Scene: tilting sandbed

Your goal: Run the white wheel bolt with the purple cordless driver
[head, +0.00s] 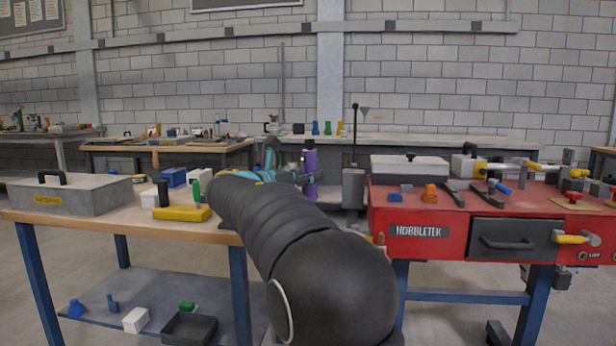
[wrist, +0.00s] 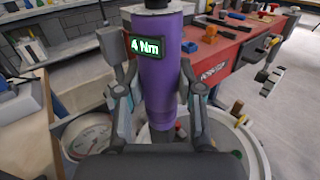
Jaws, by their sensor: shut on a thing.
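The purple cordless driver (head: 311,162) is upright between the fingers of my gripper (head: 296,174) in the head view, in the gap between the two benches. In the wrist view the driver (wrist: 161,75) fills the middle, with a small display reading "4 Nm". The fingers of my gripper (wrist: 160,98) close on its body from both sides. The driver's lower end is mostly hidden by a dark part in front. Below it is a pale round rim (wrist: 252,150) with small coloured pieces. I cannot make out a white wheel bolt in either view.
A round dial gauge (wrist: 88,138) is at lower left in the wrist view. The red bench (head: 425,237) stands on the right with tools on top. The wooden table (head: 105,219) on the left holds a grey battery case (head: 85,197) and a yellow block (head: 182,213).

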